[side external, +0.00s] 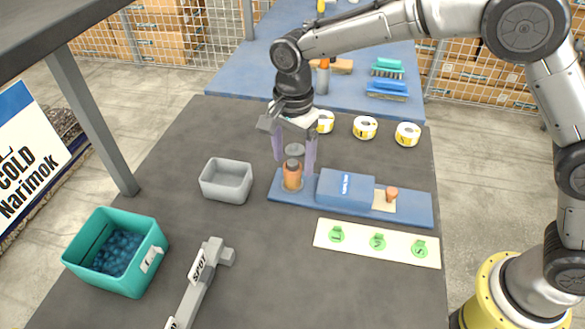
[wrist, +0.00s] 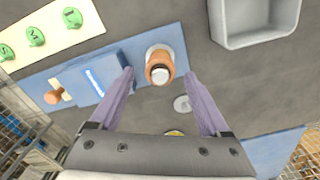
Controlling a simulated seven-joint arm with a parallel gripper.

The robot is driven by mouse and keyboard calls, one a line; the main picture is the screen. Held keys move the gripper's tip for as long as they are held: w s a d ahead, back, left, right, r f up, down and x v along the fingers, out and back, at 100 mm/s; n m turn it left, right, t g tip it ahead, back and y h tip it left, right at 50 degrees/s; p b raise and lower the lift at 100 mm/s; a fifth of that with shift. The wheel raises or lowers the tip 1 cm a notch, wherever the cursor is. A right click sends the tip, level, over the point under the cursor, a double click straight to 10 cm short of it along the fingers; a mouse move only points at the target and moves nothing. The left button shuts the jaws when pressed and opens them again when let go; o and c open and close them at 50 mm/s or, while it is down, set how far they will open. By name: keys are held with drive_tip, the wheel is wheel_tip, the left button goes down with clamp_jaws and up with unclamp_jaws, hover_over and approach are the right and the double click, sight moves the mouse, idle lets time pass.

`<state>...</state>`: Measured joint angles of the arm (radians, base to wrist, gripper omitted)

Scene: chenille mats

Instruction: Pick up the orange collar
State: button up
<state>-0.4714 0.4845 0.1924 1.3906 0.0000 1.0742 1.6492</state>
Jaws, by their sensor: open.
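The orange collar (side external: 292,181) stands upright at the left end of the blue base (side external: 408,211), around a post with a dark top. In the wrist view the orange collar (wrist: 152,56) shows between and just beyond my fingertips, around a post with a pale, dark-edged top. My gripper (side external: 296,168) points down over that end of the base. Its two purple fingers are apart with nothing held. In the wrist view my gripper (wrist: 159,73) has one fingertip on each side of the collar, with gaps. I cannot tell whether the fingertips reach the collar's height.
A blue box (side external: 345,188) and a small orange knob (side external: 392,193) sit along the base. A grey bin (side external: 227,181) is left of it, a teal bin (side external: 147,258) farther left. A white strip (side external: 398,243) with green pieces lies in front. Tape rolls (side external: 365,127) lie behind.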

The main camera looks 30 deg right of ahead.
drive_tip(key=shift+f, duration=0.55)
clamp_jaws()
